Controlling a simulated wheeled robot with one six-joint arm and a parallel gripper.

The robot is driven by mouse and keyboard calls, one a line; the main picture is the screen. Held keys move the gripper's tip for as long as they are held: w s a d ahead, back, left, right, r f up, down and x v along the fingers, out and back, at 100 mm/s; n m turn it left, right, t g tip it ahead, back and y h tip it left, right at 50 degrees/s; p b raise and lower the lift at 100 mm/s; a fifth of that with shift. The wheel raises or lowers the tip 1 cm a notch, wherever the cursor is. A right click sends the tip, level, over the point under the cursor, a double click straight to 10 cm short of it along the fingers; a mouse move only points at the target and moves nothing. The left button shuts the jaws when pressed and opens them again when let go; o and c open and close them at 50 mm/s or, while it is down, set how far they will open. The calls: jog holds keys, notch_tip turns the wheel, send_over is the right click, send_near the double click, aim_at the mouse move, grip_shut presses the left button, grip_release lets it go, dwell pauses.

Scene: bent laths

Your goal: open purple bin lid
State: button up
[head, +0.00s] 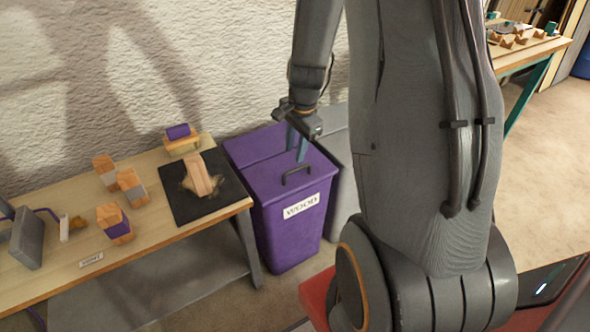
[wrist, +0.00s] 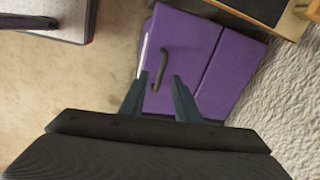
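The purple bin (head: 287,222) stands on the floor to the right of the workbench, against the wall. Its purple lid (head: 270,176) is shut and has a dark bar handle (head: 297,176) near the front edge. A white label with lettering is on the bin's front. In the wrist view the lid (wrist: 185,35) and its handle (wrist: 161,68) lie beyond the fingers. My gripper (head: 297,150) is above the lid, pointing down, near the handle. In the wrist view my gripper (wrist: 157,84) has its two fingers spread apart with nothing between them.
A grey bin (head: 340,170) stands just right of the purple one. The workbench (head: 150,235) at left holds several wood blocks, a black mat (head: 222,205) and a small label. Open floor (wrist: 80,90) lies in front of the bin.

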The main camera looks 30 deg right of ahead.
aim_at(295, 169)
jog(key=shift+m, duration=0.7)
jog(key=f, duration=0.3)
jog(key=w+d+f, duration=0.1)
jog(key=f, duration=0.2)
jog(key=w+f+b, duration=0.1)
jog(key=f, duration=0.2)
jog(key=shift+w+d+f, duration=0.1)
jog(key=shift+w+d, duration=0.15)
jog(key=shift+d, duration=0.15)
grip_shut()
